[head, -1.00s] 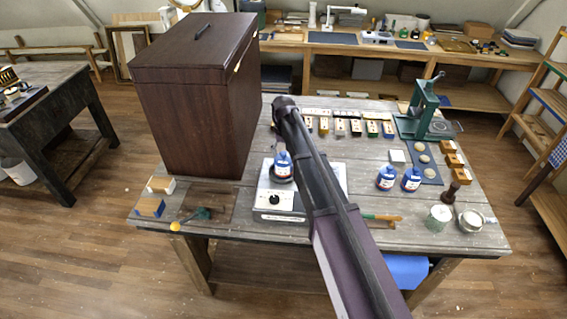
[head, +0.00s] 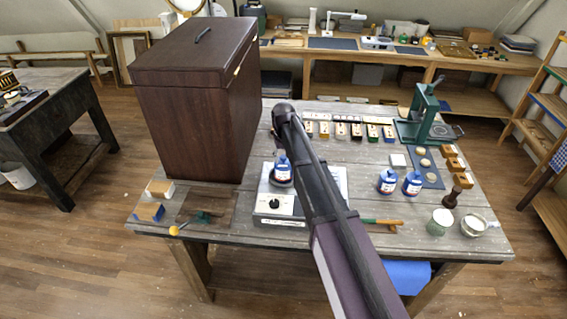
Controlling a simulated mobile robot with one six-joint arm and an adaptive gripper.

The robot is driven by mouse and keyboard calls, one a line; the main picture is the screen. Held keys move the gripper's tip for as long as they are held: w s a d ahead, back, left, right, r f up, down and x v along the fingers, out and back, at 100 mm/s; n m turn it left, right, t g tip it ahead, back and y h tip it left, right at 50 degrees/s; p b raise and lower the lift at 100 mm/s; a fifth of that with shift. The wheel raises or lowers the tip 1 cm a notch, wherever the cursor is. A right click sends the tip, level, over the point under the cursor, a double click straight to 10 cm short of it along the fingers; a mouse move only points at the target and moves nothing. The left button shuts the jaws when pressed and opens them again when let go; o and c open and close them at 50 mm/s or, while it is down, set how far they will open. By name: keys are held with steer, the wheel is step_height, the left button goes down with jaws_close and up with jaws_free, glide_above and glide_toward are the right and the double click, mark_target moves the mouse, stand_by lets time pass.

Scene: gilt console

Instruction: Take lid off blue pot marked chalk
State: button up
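Several blue pots with white labels stand on the workbench (head: 240,222). One blue pot (head: 282,169) sits on the grey hotplate device (head: 282,206), just left of my arm. Two more, a blue pot (head: 387,182) and another blue pot (head: 412,184), stand side by side to the right of my arm. The label words are too small to read, so I cannot tell which is marked chalk. My arm reaches up over the bench from the bottom of the view. My gripper cannot be made out; my arm's dark links cover that area.
A tall dark wooden cabinet (head: 190,110) fills the bench's left side. A green press (head: 424,112) stands at the back right. A jar (head: 440,224) and a metal tin (head: 474,226) are at the front right. A green-handled tool (head: 378,222) lies near the front edge.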

mark_target(284, 156)
steer(key=c, duration=0.5)
steer(key=shift+o, duration=0.2)
steer(key=shift+r, duration=0.1)
step_height(284, 156, up, 3)
steer(key=p, duration=0.3)
steer(key=shift+r+p, duration=0.2)
steer(key=shift+p, duration=0.1)
steer(key=s+d+r+p, duration=0.1)
steer(key=s+d, duration=0.3)
steer(key=s, duration=1.1)
steer(key=shift+s+d+r, duration=0.2)
steer(key=shift+s, duration=0.05)
